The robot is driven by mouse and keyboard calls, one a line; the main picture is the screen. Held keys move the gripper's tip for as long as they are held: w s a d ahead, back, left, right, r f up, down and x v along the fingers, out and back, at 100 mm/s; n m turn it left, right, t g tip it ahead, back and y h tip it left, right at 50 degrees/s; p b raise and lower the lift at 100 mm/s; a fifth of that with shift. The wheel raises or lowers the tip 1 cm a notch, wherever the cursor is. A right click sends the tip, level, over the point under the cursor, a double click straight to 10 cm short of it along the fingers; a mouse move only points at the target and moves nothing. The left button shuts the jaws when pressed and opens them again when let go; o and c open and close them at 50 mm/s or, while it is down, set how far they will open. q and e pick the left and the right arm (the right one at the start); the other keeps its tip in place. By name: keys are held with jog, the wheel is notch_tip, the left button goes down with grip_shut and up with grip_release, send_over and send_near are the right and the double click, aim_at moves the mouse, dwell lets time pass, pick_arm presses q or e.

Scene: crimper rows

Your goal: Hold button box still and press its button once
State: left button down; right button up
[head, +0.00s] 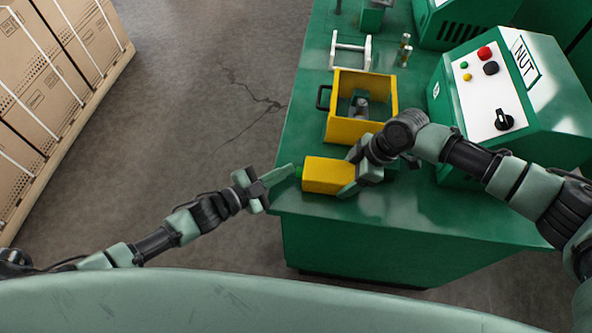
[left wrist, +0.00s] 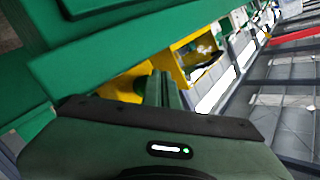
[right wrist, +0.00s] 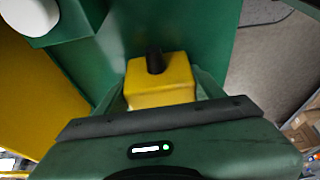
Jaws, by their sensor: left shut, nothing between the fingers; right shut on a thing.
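The yellow button box (head: 327,175) lies near the front left corner of the green bench. My right gripper (head: 350,178) is shut on its right end; in the right wrist view the box (right wrist: 160,82) sits between the fingers, with a black stub (right wrist: 154,60) on it. In the left wrist view the shut fingers (left wrist: 165,88) partly hide the box (left wrist: 118,88).
A yellow open bin (head: 345,131) with a black handle stands just behind the box on the green bench (head: 400,250). A green control cabinet (head: 545,85) labelled NUT stands to the right. Cartons (head: 45,80) on a pallet are at the far left, with open floor between.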

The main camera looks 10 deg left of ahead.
pick_arm(q)
jog(key=shift+s+d+r, duration=0.1)
jog(key=shift+s+d, duration=0.3)
jog(key=shift+d, duration=0.4)
jog(key=shift+w+a+f, duration=0.1)
jog(key=shift+w+a, duration=0.05)
jog(key=shift+a, duration=0.3)
jog(key=shift+w+a+f, duration=0.1)
jog(key=shift+a, duration=1.7)
jog(key=shift+r, duration=0.1)
jog(key=shift+w+a+r+m+h, duration=0.1)
jog(key=shift+w+r+m+h, duration=0.15)
jog(key=shift+r+m+h, duration=0.05)
notch_tip(320, 180, up, 8)
jog(key=w+f+m+g+h, duration=0.1)
jog(key=m+g+h, duration=0.4)
jog(key=m, duration=0.6)
jog(key=a+m+g+y, duration=0.5)
jog(key=a+m+g, duration=0.1)
jog(key=a+m, duration=0.1)
jog(key=shift+s+a+r+m+y, duration=0.2)
jog(key=shift+s+a+m+y, duration=0.1)
jog(key=shift+s+a+y, duration=0.25)
